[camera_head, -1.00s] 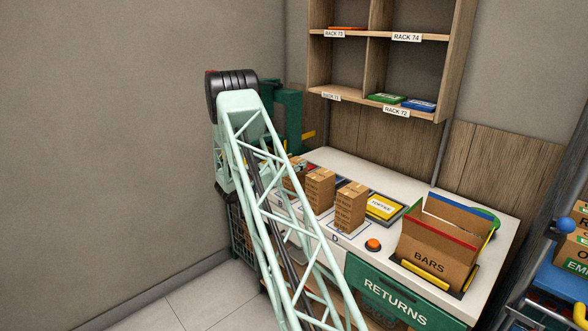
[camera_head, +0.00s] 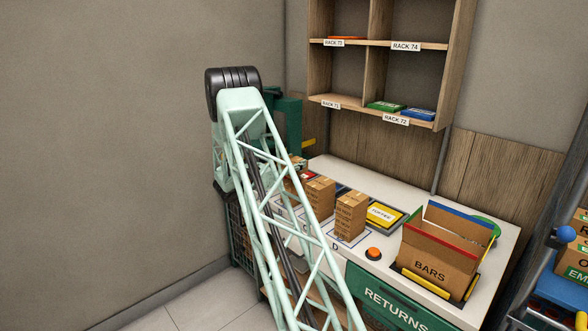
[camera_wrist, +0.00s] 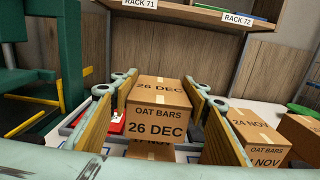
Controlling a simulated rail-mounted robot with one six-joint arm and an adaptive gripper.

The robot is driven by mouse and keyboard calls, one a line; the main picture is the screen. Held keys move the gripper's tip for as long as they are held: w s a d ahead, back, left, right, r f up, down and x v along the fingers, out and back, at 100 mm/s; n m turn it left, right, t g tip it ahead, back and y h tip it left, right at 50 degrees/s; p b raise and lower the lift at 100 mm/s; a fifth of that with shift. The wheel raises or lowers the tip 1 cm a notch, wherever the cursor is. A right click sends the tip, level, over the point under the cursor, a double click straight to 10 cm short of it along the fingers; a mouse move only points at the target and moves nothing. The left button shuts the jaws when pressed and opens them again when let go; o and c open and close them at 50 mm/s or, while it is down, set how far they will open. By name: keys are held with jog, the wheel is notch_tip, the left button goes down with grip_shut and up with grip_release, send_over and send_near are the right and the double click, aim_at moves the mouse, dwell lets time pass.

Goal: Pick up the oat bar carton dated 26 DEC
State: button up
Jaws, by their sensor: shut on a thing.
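The oat bar carton (camera_wrist: 156,112) is brown cardboard and reads "26 DEC" on its top and front in the wrist view. My gripper (camera_wrist: 155,92) is shut on it, with one tan-padded finger along each side. Another brown carton (camera_wrist: 150,152) shows just below the held one. A carton marked "24 NOV" (camera_wrist: 258,135) stands to the right, outside the right finger. In the head view the held carton (camera_head: 297,172) is mostly hidden behind my arm's lattice.
On the white counter are two brown cartons (camera_head: 320,195), (camera_head: 350,215), a yellow "TOFFEE" tray (camera_head: 383,214), an orange button (camera_head: 373,253) and an open "BARS" box (camera_head: 432,262). A wooden rack (camera_head: 440,70) hangs above the back. A green frame (camera_wrist: 60,60) stands left of my gripper.

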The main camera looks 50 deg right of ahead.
aim_at(294, 161)
jog(key=shift+r, duration=2.95)
jog(key=shift+f, duration=0.1)
